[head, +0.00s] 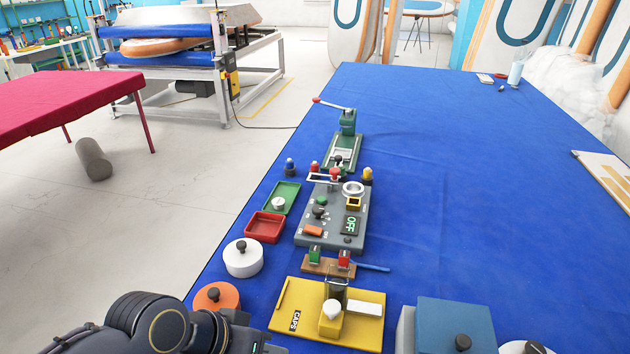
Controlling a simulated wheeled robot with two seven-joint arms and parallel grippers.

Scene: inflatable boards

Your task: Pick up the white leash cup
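A small white round piece (278,203) sits in a green tray (288,192) on the left side of the blue table. It looks like the white leash cup, but it is too small to be sure. My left arm comes in at the bottom left, dark and bulky, beside an orange round pot. The end of my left gripper (238,338) is at the bottom edge, well below the green tray in the picture. Its fingers do not show, so I cannot tell whether it is open. My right gripper is not in view.
A red tray (265,227), a white lidded pot (243,258) and the orange pot (217,297) stand along the left edge. A grey control panel (330,228), a yellow board (368,333) and a blue box (455,325) are to the right. The table's right side (460,190) is mostly clear.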

